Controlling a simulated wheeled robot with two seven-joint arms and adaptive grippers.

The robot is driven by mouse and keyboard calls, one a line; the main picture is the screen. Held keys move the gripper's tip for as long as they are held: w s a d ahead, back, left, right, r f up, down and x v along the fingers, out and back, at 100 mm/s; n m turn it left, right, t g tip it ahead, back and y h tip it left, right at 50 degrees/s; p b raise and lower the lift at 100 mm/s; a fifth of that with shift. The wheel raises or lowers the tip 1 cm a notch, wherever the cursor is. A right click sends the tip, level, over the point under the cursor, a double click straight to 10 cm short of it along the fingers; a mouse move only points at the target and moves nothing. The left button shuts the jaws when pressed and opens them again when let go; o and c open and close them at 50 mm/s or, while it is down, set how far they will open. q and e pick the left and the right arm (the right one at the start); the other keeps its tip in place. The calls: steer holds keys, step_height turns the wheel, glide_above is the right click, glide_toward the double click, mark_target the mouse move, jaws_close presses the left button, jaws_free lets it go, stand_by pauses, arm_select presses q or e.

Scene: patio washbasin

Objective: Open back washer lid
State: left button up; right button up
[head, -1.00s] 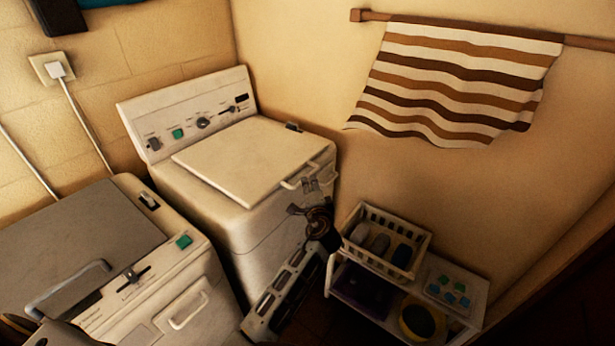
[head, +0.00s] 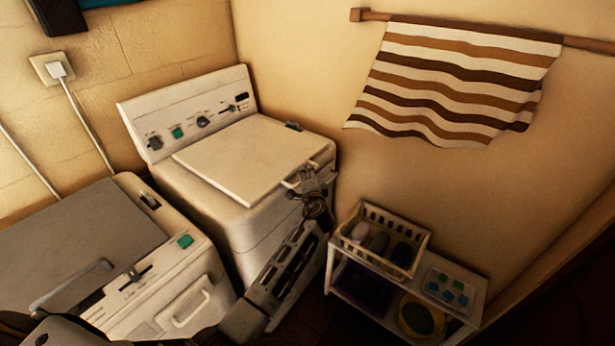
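The back washer (head: 235,225) is a cream top-loader in the corner, with a control panel behind its lid. Its pale lid (head: 245,155) lies down flat over the top. A small bar handle (head: 291,181) is at the lid's front right corner. My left gripper (head: 309,178) is at this handle, its fingertips beside or over it. The fingers are small and dark here, so I cannot tell if they are closed on the handle. My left arm reaches up to it from below and partly covers the washer's front right side. My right gripper is not in view.
A second washer (head: 80,235) with a grey lid stands at front left. A white shelf cart (head: 345,298) with a basket (head: 424,243) stands close on my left arm's right. A striped towel (head: 455,85) hangs on the right wall. Space above the back lid is clear.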

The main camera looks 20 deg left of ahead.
arm_select(q)
jaws_close()
steer(key=shift+r, duration=0.15)
stand_by(0.4)
